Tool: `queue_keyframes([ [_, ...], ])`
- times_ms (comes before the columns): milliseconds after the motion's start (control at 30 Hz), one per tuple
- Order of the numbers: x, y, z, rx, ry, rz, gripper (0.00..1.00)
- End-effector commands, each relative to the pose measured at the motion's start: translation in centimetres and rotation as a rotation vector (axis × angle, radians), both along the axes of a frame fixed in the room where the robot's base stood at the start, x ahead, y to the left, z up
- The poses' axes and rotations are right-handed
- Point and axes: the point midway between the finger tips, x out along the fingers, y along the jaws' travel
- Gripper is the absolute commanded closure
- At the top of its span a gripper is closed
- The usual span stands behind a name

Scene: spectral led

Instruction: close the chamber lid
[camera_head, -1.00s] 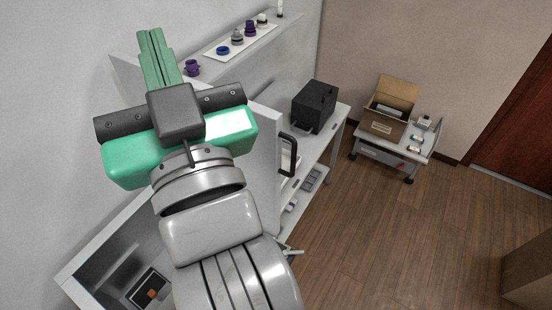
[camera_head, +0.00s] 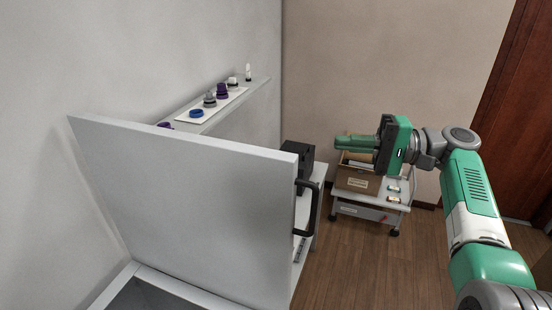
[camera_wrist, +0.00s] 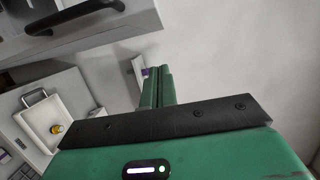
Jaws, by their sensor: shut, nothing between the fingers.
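The chamber lid (camera_head: 190,205) is a large light-grey panel standing raised and tilted in the head view. Its black bar handle (camera_head: 308,208) is on its right edge. Part of the chamber rim (camera_head: 165,285) shows below it; the lid and the frame edge hide most of the inside. My green gripper (camera_head: 342,144) is right of the lid and apart from the handle, with its fingers together and empty. In the wrist view the shut fingers (camera_wrist: 158,86) point up, and a black handle (camera_wrist: 75,14) on a grey panel shows at top left.
A wall shelf (camera_head: 225,105) with several small parts is behind the lid. A black box (camera_head: 298,158) stands on a bench beyond the handle. A cart (camera_head: 372,205) with an open cardboard box (camera_head: 357,182) is at the back. Wood floor (camera_head: 350,265) is clear between.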

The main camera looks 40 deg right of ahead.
Motion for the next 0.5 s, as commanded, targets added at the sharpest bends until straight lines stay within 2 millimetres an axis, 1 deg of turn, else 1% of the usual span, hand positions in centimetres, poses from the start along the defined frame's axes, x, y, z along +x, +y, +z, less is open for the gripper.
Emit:
queue_keyframes([
  [133, 0.3, 0.2, 0.1, 0.000, 0.000, 0.001, 1.00],
  [233, 1.1, 1.0, 0.1, -0.003, 0.001, 0.000, 1.00],
  [500, 5.2, 5.2, 0.1, -0.001, 0.003, 0.002, 1.00],
])
